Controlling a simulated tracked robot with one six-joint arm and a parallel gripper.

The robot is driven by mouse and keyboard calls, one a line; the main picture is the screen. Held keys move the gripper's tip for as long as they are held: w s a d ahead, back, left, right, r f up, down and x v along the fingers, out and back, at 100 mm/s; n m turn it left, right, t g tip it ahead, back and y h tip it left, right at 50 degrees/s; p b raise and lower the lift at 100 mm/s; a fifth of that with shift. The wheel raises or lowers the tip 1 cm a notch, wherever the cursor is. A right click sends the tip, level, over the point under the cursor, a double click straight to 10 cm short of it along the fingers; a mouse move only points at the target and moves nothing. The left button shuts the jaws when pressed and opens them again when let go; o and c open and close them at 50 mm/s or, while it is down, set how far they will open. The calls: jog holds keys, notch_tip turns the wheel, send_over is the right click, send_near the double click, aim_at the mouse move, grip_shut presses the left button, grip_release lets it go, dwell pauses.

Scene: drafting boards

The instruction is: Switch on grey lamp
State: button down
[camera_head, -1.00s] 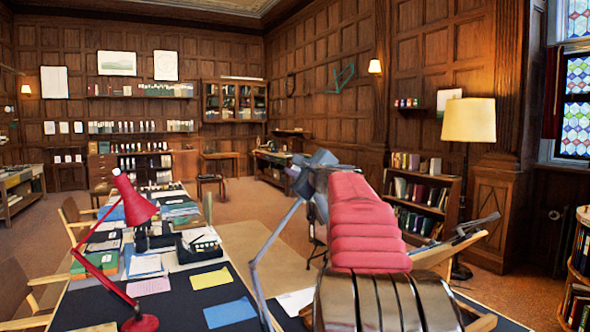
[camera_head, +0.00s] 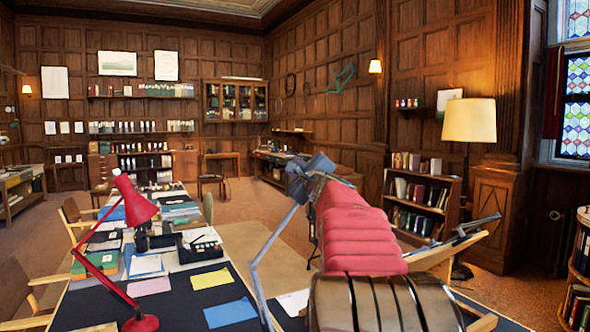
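A grey lamp (camera_head: 256,278) stands on the dark desk in the lower middle. Its thin jointed arm rises and bends right toward a grey-blue part (camera_head: 309,168), which looks like its head. My red-padded arm with metal bands reaches forward at the right of it and overlaps that part in the picture. My gripper cannot be made out; the end of my arm is hidden behind the padding. I cannot tell whether it touches the lamp. No switch and no glow show on the grey lamp.
A red desk lamp (camera_head: 137,205) stands on the left of the desk (camera_head: 185,308). Papers, books and a black typewriter-like object (camera_head: 198,245) lie beyond. A lit floor lamp (camera_head: 469,121) and a bookcase (camera_head: 420,204) stand at the right. Wooden chairs are at the left.

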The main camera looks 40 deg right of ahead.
jog(key=c, duration=1.6)
grip_release()
jog(key=v, duration=1.3)
jog(key=shift+s+a+f, duration=0.15)
jog(key=shift+s, duration=0.2)
